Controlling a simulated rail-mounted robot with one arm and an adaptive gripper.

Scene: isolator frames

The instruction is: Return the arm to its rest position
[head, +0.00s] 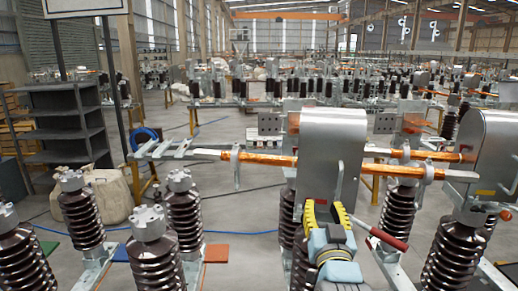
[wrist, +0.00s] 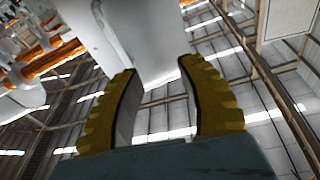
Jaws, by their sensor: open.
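My gripper (head: 325,208) is at the lower middle of the head view, its yellow fingers pointing up and apart. It stands in front of the lower part of a shiny metal hood (head: 333,135). In the wrist view the fingers of my gripper (wrist: 156,66) are spread wide. A pale smooth surface (wrist: 145,30) lies beyond and partly between the fingertips there. Nothing is seen gripped. I cannot tell whether a finger touches the hood.
Brown ribbed insulators (head: 85,215) stand at the lower left and right. A copper bar (head: 265,160) runs beside the hood. A red-handled lever (head: 388,238) is close to my gripper's right. A second hood (head: 490,150) is at the right edge. Grey shelves (head: 65,125) stand at left.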

